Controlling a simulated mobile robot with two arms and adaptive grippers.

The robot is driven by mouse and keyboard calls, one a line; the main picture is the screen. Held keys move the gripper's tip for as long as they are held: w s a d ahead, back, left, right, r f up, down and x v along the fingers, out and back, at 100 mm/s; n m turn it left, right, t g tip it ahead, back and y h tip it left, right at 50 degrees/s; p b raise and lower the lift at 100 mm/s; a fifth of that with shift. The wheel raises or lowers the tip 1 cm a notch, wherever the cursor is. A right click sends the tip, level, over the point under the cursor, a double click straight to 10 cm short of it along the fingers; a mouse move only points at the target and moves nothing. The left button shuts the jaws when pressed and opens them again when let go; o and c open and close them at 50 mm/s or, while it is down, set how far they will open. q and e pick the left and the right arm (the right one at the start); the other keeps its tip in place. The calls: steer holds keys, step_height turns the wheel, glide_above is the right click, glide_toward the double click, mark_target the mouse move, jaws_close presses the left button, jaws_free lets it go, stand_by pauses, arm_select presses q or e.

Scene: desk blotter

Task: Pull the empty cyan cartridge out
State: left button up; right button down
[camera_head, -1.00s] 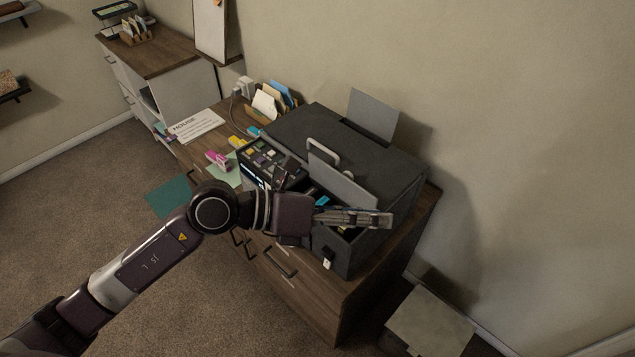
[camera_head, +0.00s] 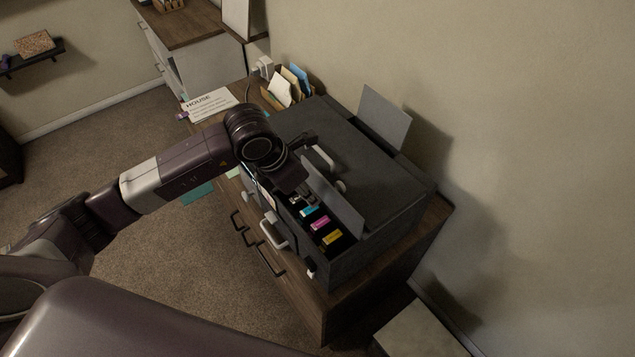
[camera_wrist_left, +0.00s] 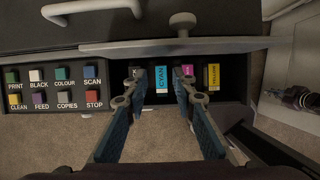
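The cyan cartridge (camera_wrist_left: 162,82), lettered CYAN, sits in the open slot bay of the dark printer (camera_head: 385,165). It also shows in the head view (camera_head: 308,211), left of the magenta cartridge (camera_head: 320,223) and the yellow cartridge (camera_head: 332,237). My left gripper (camera_wrist_left: 158,76) is open over the bay. One finger is on each side of the cyan cartridge in the wrist view; the right finger partly covers the magenta cartridge (camera_wrist_left: 187,73). I cannot tell whether either finger touches the cyan one. My right gripper is not in view.
The raised printer lid (camera_head: 333,195) stands just behind the bay. Coloured buttons (camera_wrist_left: 52,87) lie left of it. A HOUSE sign (camera_head: 210,103) and a letter holder (camera_head: 285,88) are on the desk. A grey drawer handle (camera_head: 272,232) sticks out in front.

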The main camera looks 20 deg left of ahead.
mark_target(310, 215)
arm_select(q)
steer(key=p+x, duration=0.1)
steer(key=x, duration=0.5)
steer(key=shift+f+p, duration=0.4)
steer(key=shift+s, duration=0.1)
steer(key=shift+a, duration=0.1)
jaws_close()
